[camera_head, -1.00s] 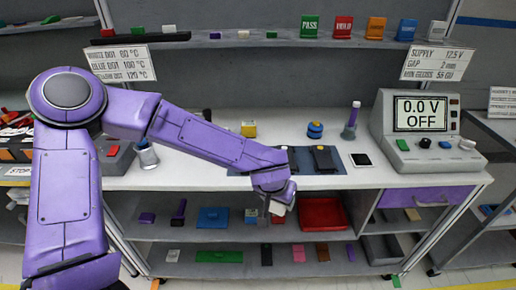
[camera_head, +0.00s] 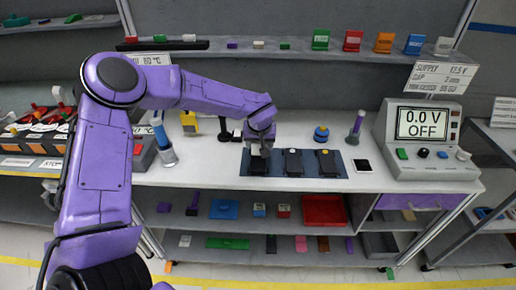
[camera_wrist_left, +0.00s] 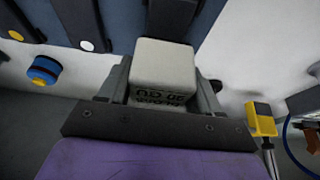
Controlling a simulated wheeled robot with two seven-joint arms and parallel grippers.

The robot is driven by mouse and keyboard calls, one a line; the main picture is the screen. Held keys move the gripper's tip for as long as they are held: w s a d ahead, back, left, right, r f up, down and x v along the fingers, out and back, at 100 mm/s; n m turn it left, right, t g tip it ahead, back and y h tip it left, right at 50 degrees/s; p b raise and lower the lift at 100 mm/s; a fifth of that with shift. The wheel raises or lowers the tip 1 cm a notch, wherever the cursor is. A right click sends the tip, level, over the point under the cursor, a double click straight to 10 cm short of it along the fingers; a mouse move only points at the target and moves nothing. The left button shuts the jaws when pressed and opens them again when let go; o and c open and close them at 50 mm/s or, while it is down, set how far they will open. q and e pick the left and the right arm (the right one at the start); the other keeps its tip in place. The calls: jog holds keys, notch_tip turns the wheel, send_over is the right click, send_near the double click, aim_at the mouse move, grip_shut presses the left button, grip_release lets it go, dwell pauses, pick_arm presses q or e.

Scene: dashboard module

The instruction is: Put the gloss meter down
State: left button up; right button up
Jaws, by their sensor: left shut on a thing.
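The gloss meter is a white block (camera_wrist_left: 165,68) with dark lettering on its near face in the left wrist view. My left gripper (camera_head: 260,146) is shut on it, with one finger on each side. In the head view they are over the left end of the blue-grey mat (camera_head: 342,158), and the meter is mostly hidden by the gripper. A dark panel (camera_wrist_left: 172,15) lies just beyond the block in the wrist view. Whether the meter touches anything below it, I cannot tell. My right gripper is not in view.
Two more dark panels (camera_head: 293,162) (camera_head: 328,163) lie on the mat. A black stand (camera_head: 223,130) is close left of the gripper. The supply unit (camera_head: 428,138) is at right.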

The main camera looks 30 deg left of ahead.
aim_at(258, 160)
pick_arm(q)
jog(key=x, duration=0.5)
jog(key=shift+s+f, duration=0.15)
jog(key=shift+s, duration=0.15)
jog(key=shift+s, duration=0.1)
jog(key=o, duration=1.2)
jog(key=shift+f, duration=0.1)
jog(key=shift+o, duration=0.2)
jog(key=v, duration=1.2)
jog(key=shift+r, duration=0.25)
